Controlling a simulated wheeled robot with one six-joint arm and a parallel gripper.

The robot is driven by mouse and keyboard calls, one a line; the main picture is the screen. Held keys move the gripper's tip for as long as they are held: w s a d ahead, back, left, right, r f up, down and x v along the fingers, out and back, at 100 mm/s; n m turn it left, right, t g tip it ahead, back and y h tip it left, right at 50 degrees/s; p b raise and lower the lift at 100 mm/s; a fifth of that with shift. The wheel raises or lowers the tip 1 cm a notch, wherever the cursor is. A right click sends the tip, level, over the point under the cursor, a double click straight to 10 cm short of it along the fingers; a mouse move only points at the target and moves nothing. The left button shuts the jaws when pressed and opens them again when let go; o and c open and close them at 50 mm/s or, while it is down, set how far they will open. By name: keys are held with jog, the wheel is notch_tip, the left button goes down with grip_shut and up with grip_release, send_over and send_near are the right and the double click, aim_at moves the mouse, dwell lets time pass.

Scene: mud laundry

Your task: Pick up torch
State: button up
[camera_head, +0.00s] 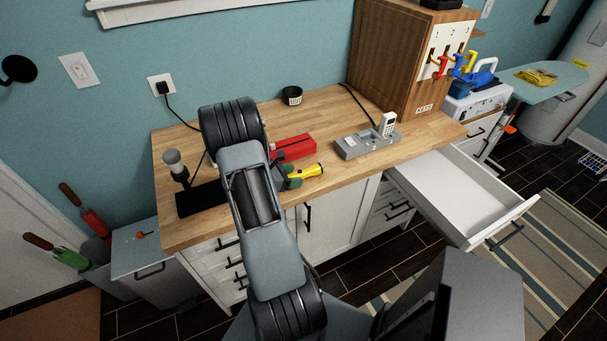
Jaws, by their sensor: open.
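The torch (306,171) is a small yellow piece with a wider end to the right. It lies on the wooden worktop near its front edge. My arm crosses the middle of the view and covers what lies left of the torch. My gripper (284,171) is mostly hidden behind the arm. Dark and green parts that look like its fingertips show at the torch's left end, one behind it and one in front. They look apart. I cannot tell whether they touch the torch.
A red box (295,146) lies just behind the torch. A grey phone base (366,144) stands to the right and a black cup (292,96) behind. A black stand (199,199) is at the left. An open drawer (464,190) juts out on the right.

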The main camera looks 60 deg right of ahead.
jog(key=c, duration=1.1)
jog(key=shift+r, duration=0.1)
